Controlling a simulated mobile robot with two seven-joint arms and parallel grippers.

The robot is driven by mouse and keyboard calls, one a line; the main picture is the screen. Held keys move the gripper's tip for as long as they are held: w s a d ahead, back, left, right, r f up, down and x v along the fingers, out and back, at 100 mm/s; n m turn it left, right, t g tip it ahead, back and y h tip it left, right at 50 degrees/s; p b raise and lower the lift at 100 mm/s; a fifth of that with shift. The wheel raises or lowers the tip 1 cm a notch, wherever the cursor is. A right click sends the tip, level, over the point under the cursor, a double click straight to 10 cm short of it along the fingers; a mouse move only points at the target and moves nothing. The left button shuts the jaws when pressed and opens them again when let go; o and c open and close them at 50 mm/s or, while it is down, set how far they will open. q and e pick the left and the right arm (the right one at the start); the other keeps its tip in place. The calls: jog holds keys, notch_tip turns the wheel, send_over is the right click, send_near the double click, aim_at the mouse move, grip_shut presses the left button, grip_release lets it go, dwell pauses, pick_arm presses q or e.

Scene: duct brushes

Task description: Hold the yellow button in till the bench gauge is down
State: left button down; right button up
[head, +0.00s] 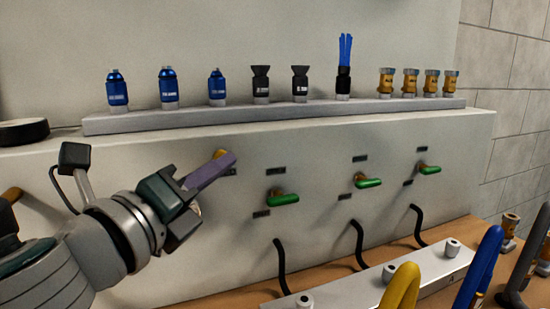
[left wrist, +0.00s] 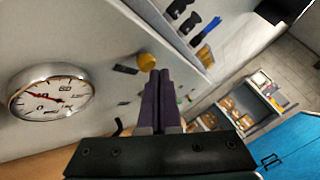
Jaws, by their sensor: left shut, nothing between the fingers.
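The yellow button (head: 220,153) is on the pale bench front, mostly hidden behind my left gripper's fingertips in the head view. It also shows as a round yellow knob in the left wrist view (left wrist: 146,61). My left gripper (head: 231,157) is shut and empty, its purple fingers pointing at the panel. The fingertips are right at the button's edge; I cannot tell whether they touch or press it. The round bench gauge (left wrist: 50,92) has a white face and metal rim. Its needle points to the left side of the dial; the figures are too small to read. My right gripper is out of view.
Green levers (head: 284,198) stick out of the panel to the right. A grey shelf (head: 270,116) above holds blue, black and brass fittings. Black hoses (head: 358,243) run down to a white manifold (head: 365,292), with blue and yellow curved handles in front.

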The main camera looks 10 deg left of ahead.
pick_arm(q)
jog(key=shift+w+a, duration=0.3)
jog(key=shift+w, duration=0.15)
dwell(0.7)
jog(key=shift+s, duration=0.1)
dwell(1.7)
jog(key=shift+s+d, duration=0.55)
jog(key=shift+s, duration=0.2)
jog(key=shift+s+d, duration=0.7)
jog(key=shift+s, duration=0.35)
jog(key=shift+s+d, duration=0.7)
jog(key=shift+s, duration=0.3)
